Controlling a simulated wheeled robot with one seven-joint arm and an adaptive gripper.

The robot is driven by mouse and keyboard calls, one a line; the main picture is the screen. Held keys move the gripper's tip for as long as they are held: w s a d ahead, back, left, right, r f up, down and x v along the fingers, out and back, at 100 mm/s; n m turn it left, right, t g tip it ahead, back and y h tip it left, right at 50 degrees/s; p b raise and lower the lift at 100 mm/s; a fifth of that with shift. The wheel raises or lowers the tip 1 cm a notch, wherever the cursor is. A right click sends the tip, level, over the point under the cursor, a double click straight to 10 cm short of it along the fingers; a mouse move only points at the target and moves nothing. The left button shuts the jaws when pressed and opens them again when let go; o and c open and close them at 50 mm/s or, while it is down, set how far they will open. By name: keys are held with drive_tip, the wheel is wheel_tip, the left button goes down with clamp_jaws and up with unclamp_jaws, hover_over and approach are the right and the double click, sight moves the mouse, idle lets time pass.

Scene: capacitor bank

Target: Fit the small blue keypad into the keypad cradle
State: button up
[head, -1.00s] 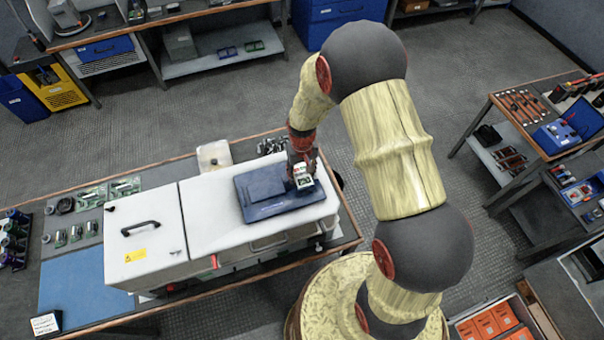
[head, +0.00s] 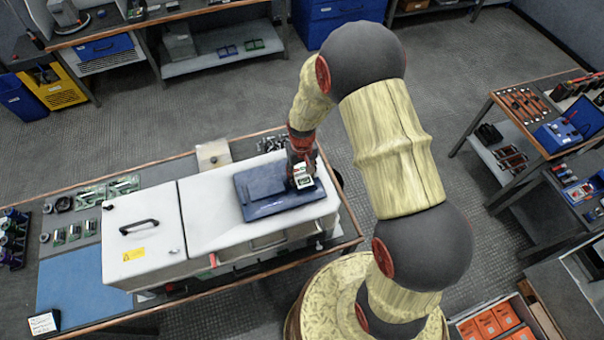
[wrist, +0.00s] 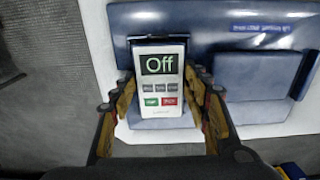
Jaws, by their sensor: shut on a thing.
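The small keypad (wrist: 161,85) has a white face with an "Off" display, grey buttons, a green and a red button, and blue edges. It also shows in the head view (head: 303,178), at the right end of the blue panel. My gripper (wrist: 163,82) has a finger on each side of it and is shut on it, and also shows in the head view (head: 302,158). The keypad cradle on the blue panel (wrist: 205,25) is mostly hidden behind the keypad. I cannot tell whether the keypad is seated or just above it.
The blue panel lies on a white cabinet (head: 205,205) with a black handle (head: 139,227). To its right in the wrist view is a blue rectangular pad (wrist: 262,75). Small electronic parts (head: 75,232) lie at the bench's left. Grey floor (head: 230,105) is open behind the bench.

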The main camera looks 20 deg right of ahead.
drive_tip(key=o, duration=1.3)
drive_tip(key=shift+o, duration=0.5)
wheel_tip(320, 180, up, 12)
drive_tip(key=s+t+b, duration=0.5)
drive_tip(key=s+b, duration=1.6)
drive_tip(key=b, duration=0.5)
drive_tip(key=shift+s+r+t+b, duration=0.2)
drive_tip(key=shift+r+t+b, duration=0.15)
drive_tip(key=shift+r, duration=0.1)
